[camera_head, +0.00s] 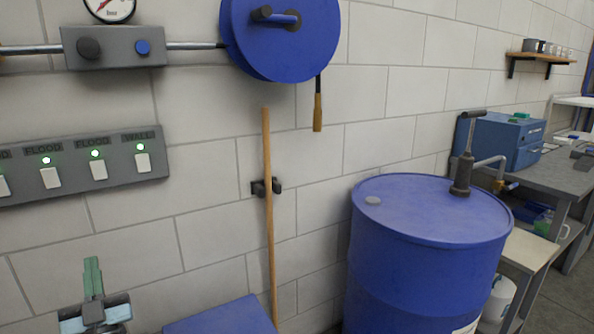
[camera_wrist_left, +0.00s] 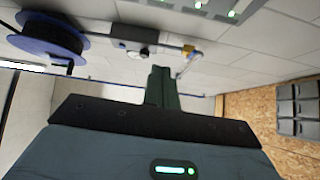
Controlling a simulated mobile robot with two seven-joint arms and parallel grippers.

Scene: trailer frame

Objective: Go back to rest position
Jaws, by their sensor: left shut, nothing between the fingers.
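My left gripper (camera_head: 92,277) is at the bottom left of the head view, pointing up, in front of the tiled wall. Its green fingers are together with nothing between them. The shut fingers also show in the left wrist view (camera_wrist_left: 161,85), empty. My right gripper is in neither view.
A blue drum (camera_head: 425,265) with a hand pump (camera_head: 463,160) stands at right. A wooden pole (camera_head: 268,220) leans in a wall clip. A switch panel (camera_head: 80,166) and a blue hose reel (camera_head: 283,40) are on the wall. A workbench (camera_head: 570,172) is at far right.

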